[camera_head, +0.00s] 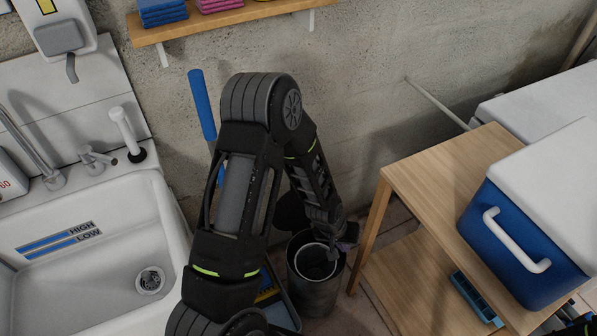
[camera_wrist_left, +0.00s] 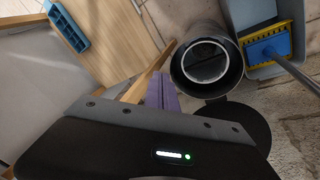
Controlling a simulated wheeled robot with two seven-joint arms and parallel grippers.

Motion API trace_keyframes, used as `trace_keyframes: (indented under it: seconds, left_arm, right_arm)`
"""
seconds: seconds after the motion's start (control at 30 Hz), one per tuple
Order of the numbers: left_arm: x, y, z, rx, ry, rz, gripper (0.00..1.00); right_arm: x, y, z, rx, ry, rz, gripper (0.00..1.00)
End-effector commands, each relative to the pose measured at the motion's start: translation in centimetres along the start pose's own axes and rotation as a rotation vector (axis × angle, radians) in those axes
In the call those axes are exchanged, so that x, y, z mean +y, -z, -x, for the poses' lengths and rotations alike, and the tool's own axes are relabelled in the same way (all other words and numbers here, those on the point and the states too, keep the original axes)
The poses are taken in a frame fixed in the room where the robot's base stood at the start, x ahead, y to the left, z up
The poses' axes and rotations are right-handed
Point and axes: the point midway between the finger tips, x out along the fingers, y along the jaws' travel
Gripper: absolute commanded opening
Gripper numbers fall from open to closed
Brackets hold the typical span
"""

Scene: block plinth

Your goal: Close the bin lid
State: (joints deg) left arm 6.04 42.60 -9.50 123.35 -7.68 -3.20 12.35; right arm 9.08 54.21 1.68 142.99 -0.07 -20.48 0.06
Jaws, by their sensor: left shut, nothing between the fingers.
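The dark grey bin (camera_head: 314,292) stands on the floor between the sink and the wooden table, its round mouth open with a pale inner ring. It also shows in the left wrist view (camera_wrist_left: 207,62). The lid, a dark round disc (camera_wrist_left: 240,125), is open on the wall side of the bin. In the head view the lid (camera_head: 288,212) is mostly hidden behind my left arm. My left gripper (camera_head: 347,243) is above the bin's rim at the table side, shut and empty. Its purple fingers (camera_wrist_left: 161,92) show beside the bin in the wrist view; contact cannot be told.
A white sink (camera_head: 90,240) is at left. A wooden table (camera_head: 440,175) with a blue cooler (camera_head: 510,240) is at right. A blue-handled broom (camera_head: 202,105) and a dustpan (camera_wrist_left: 250,20) are beside the bin. A shelf (camera_head: 230,20) hangs above.

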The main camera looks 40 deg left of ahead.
Motion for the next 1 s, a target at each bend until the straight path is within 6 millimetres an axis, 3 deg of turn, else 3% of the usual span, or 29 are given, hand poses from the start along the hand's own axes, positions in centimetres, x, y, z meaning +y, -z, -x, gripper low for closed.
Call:
trace_keyframes:
  seconds: [0.03, 0.2, 0.3, 0.4, 0.5, 0.6, 1.0]
  left_arm:
    - [-1.1, 2.8, 0.7, 0.029, 0.02, 0.028, 0.0]
    - [-6.1, 11.9, 5.2, 0.1, 0.122, 0.179, 0.0]
    - [-10.3, 16.6, 9.8, 0.136, 0.213, 0.324, 0.0]
    - [-14.0, 19.1, 14.2, 0.156, 0.307, 0.49, 0.0]
    - [-16.2, 19.6, 16.9, 0.155, 0.376, 0.622, 0.0]
    - [-17.2, 19.5, 18.1, 0.153, 0.411, 0.687, 0.0]
    - [-17.4, 19.3, 18.0, 0.149, 0.417, 0.7, 0.0]
  right_arm:
    - [0.1, 0.0, -0.3, 0.0, 0.0, 0.0, 0.66]
    - [0.3, 0.0, -0.7, 0.001, 0.0, 0.0, 0.66]
    - [0.4, 0.0, -1.0, 0.001, 0.0, 0.0, 0.66]
    - [0.4, 0.0, -1.1, 0.001, 0.0, 0.0, 0.66]
    - [0.4, 0.0, -1.1, 0.001, 0.0, 0.0, 0.66]
    - [0.4, 0.1, -1.1, 0.002, 0.0, 0.0, 0.66]
    - [0.4, 0.1, -1.1, 0.002, 0.0, 0.0, 0.66]
